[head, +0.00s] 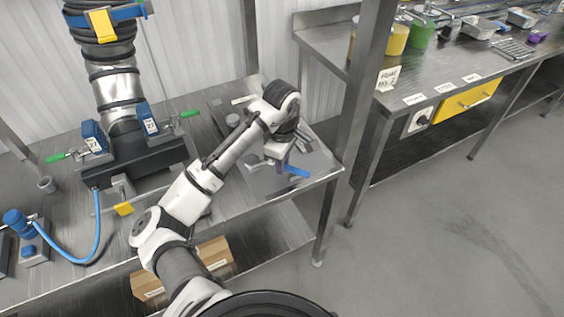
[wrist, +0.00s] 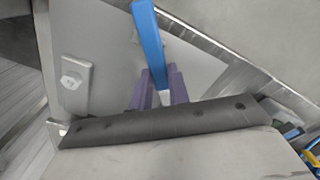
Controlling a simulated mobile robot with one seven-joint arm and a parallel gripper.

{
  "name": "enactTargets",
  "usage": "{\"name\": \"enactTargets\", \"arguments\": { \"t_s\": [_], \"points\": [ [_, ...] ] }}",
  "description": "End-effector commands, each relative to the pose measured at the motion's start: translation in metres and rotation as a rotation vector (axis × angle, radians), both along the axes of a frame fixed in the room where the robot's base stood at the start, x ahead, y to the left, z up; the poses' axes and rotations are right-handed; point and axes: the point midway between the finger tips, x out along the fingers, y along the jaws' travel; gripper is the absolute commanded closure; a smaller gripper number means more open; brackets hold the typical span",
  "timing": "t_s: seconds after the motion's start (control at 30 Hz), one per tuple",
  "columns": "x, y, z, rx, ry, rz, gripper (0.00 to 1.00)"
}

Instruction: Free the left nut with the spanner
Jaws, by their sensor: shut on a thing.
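My gripper (head: 286,158) is low over the right part of the metal bench, shut on a blue-handled tool (head: 297,171), which looks like the spanner. In the wrist view the purple fingers (wrist: 160,88) close around the blue handle (wrist: 149,38), which runs up to the top edge. The spanner's working end is hidden by my gripper. A pale nut or bolt head (wrist: 74,78) sits on a small tab on a grey plate (wrist: 110,50), left of the fingers and apart from them. I cannot tell which nut it is.
A large duct (head: 113,80) with blue and green clamps stands on the bench at the left. A blue hose (head: 97,235) lies in front of it. A steel post (head: 362,90) rises right of my gripper. A second bench with yellow (head: 394,39) and green containers stands beyond.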

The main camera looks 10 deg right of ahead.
Motion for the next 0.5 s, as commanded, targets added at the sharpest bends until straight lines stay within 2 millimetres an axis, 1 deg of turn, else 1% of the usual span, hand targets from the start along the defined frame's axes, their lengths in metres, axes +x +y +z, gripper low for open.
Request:
{"name": "enactTargets", "arguments": {
  "t_s": [0.17, 0.5],
  "points": [
    [-0.004, 0.003, 0.0, -0.002, -0.002, -0.052, 1.0],
    [-0.016, 0.016, 0.0, -0.001, 0.0, -0.231, 1.0]
  ]
}}
